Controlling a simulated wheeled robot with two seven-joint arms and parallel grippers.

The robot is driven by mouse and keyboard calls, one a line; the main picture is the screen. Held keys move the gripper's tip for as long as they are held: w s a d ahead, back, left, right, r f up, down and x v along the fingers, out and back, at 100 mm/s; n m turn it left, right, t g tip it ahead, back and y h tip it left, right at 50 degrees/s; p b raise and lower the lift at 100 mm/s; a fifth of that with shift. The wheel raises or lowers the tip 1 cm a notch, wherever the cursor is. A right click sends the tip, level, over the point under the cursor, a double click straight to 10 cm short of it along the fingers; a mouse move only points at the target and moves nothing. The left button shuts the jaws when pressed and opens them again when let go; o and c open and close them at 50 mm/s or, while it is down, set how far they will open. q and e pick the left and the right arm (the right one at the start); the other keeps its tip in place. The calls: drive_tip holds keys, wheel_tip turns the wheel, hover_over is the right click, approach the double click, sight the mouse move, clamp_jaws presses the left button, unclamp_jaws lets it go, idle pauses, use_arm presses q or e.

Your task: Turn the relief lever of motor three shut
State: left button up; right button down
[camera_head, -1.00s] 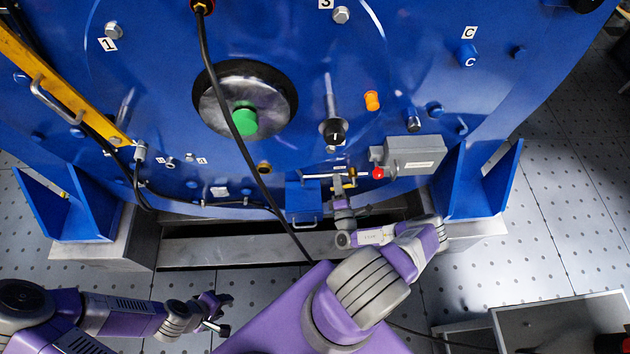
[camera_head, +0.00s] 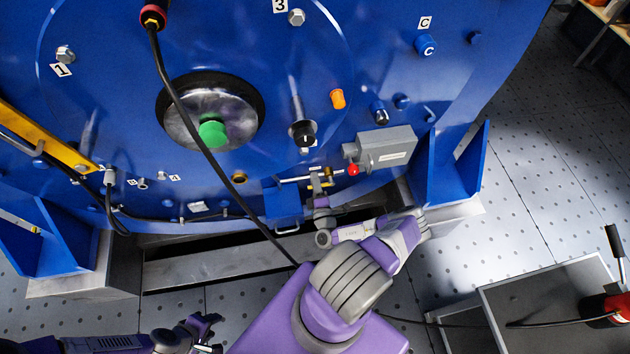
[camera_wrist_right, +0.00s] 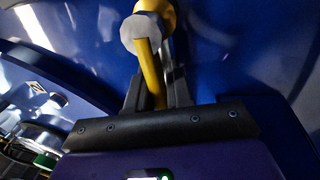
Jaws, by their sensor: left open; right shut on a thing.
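The relief lever is a yellow handle (camera_wrist_right: 150,72) below a pale hexagonal nut (camera_wrist_right: 140,32) in the right wrist view. It lies between the dark fingers of my right gripper (camera_wrist_right: 155,92), which is shut on it. In the head view my right gripper (camera_head: 319,184) is at the low front of the blue motor (camera_head: 230,45), by a thin silver pipe, and its fingers and the lever are small and partly hidden there. My left gripper (camera_head: 208,330) is open and empty, low over the floor, away from the motor.
A grey box (camera_head: 385,148) with a red knob (camera_head: 353,170) is close right of my right gripper. A black cable (camera_head: 195,115) hangs across the motor face. Blue support brackets (camera_head: 450,165) stand at both sides. A grey crate (camera_head: 555,300) is on the floor at right.

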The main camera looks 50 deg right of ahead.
drive_tip(key=shift+a, duration=0.15)
drive_tip(key=c, duration=1.1)
unclamp_jaws()
drive_tip(key=p+v, duration=0.1)
drive_tip(key=v, duration=0.6)
drive_tip(key=shift+s, duration=0.25)
drive_tip(key=shift+a, duration=0.15)
